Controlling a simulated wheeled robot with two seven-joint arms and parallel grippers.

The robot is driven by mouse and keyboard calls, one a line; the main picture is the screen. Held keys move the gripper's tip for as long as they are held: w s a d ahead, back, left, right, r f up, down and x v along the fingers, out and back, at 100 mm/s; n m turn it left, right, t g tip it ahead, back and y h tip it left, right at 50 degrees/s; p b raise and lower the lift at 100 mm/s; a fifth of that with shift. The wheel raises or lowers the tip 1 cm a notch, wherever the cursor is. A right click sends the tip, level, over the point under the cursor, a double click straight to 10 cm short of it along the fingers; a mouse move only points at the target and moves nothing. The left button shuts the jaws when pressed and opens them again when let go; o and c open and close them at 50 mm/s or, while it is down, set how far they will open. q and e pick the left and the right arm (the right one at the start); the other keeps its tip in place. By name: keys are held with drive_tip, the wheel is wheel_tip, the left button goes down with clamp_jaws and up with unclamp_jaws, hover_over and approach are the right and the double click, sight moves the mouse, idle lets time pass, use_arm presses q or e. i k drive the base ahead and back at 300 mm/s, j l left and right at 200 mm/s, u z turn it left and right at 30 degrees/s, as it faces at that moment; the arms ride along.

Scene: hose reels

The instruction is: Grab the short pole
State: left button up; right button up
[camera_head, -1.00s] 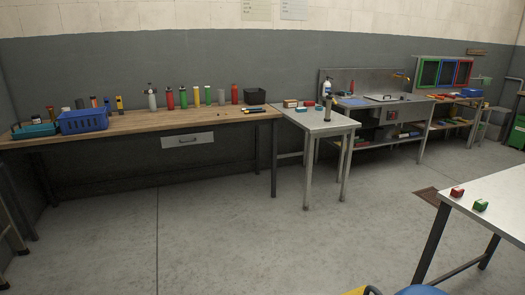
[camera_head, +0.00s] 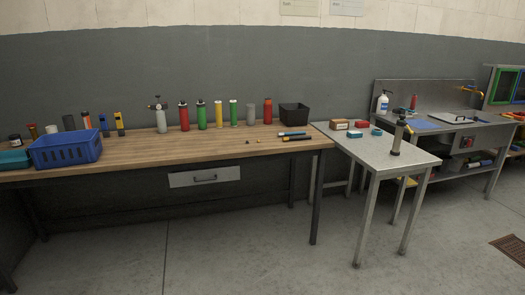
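No single thing is clearly the short pole. Several upright cylinders stand on the wooden workbench (camera_head: 130,152): a red bottle (camera_head: 184,117), a green bottle (camera_head: 201,117), a yellow cylinder (camera_head: 218,115), a slim green cylinder (camera_head: 233,114), a plain grey cylinder (camera_head: 250,115) and an orange-red bottle (camera_head: 267,112). A dark cylinder (camera_head: 69,123) stands behind the blue basket at the left. Neither of my grippers is in view.
The blue basket (camera_head: 66,150) is at the bench's left and a black bin (camera_head: 293,114) at its right, with thin tools (camera_head: 295,136) in front. Small boxes (camera_head: 340,125) lie on the side table. A steel sink unit (camera_head: 460,125) stands right. The floor (camera_head: 220,245) ahead is clear.

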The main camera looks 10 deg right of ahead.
sight(400, 126)
drive_tip(key=i+l+z, duration=0.15)
drive_tip(key=i+z, duration=0.65)
drive_tip(key=i, duration=0.2)
drive_tip(key=i+j+z, duration=0.2)
drive_tip(key=i+z, duration=0.15)
drive_tip(key=i, duration=0.15)
drive_tip(key=i+l+u, duration=0.2)
drive_tip(key=i+l, duration=0.15)
drive_tip(key=i, duration=0.2)
drive_tip(key=i+l+u, duration=0.2)
drive_tip(key=i+l, duration=0.2)
drive_tip(key=i, duration=0.15)
